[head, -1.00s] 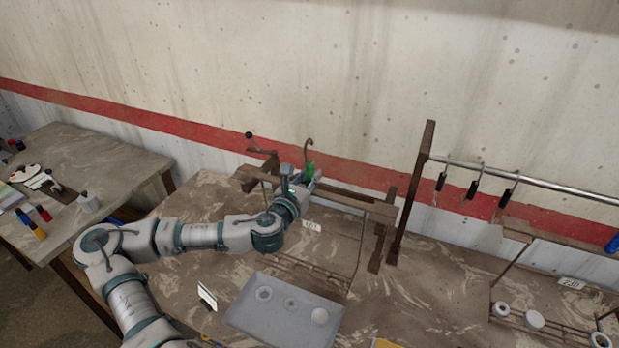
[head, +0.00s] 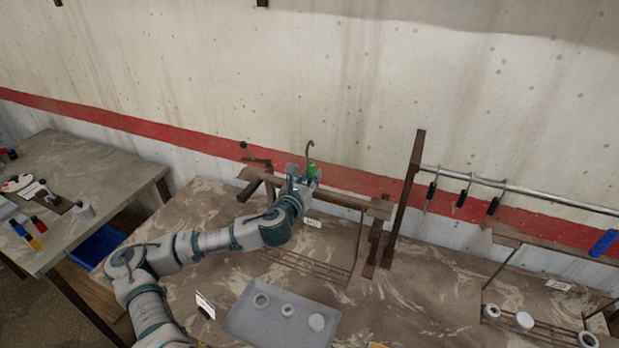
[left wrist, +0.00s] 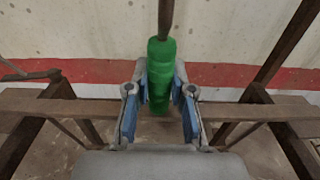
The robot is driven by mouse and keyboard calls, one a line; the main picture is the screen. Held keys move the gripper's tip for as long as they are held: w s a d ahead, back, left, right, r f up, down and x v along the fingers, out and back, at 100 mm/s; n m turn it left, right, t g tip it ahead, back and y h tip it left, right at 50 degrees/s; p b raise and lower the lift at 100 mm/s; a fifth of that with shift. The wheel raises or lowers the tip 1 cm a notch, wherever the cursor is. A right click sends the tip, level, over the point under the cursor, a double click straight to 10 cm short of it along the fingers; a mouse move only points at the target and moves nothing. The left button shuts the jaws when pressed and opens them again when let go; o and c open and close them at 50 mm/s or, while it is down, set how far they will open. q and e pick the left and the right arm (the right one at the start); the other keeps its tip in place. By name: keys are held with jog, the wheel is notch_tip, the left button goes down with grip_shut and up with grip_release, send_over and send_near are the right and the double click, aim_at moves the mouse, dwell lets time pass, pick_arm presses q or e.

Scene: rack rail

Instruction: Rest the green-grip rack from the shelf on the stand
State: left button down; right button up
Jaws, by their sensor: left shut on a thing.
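The green grip (head: 312,173) stands upright at the wooden frame, with a thin dark rod and hook (head: 309,149) above it. My left gripper (left wrist: 160,98) is shut on the green grip (left wrist: 161,78), with one blue-padded finger on each side. In the head view the left gripper (head: 302,183) partly hides the grip. A brown wooden beam (head: 350,201) runs behind the gripper and past both sides of it. A wire rack (head: 310,266) shows low under this beam; I cannot tell whether it joins the grip. My right gripper is not in view.
A grey tray (head: 255,327) with round white pieces lies in front. A wooden post (head: 405,195) carries a metal rail (head: 545,198) with black-grip hooks. At right are a blue grip (head: 603,243) and another wire rack (head: 550,330). A side table (head: 110,168) stands left.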

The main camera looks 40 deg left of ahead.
pick_arm(q)
jog(key=shift+w+a+r+p, duration=0.15)
jog(key=shift+w+p, duration=0.15)
jog(key=shift+w, duration=0.4)
jog(key=shift+d+f+b, duration=0.25)
jog(key=shift+f+b, duration=0.5)
jog(key=shift+f, duration=0.3)
jog(key=shift+a+f, duration=0.2)
jog(key=shift+f, duration=0.1)
jog(key=shift+d, duration=0.1)
jog(key=shift+f, duration=0.1)
jog(key=c, duration=0.9)
grip_release()
jog(key=shift+c, duration=0.2)
jog(key=shift+f, duration=0.1)
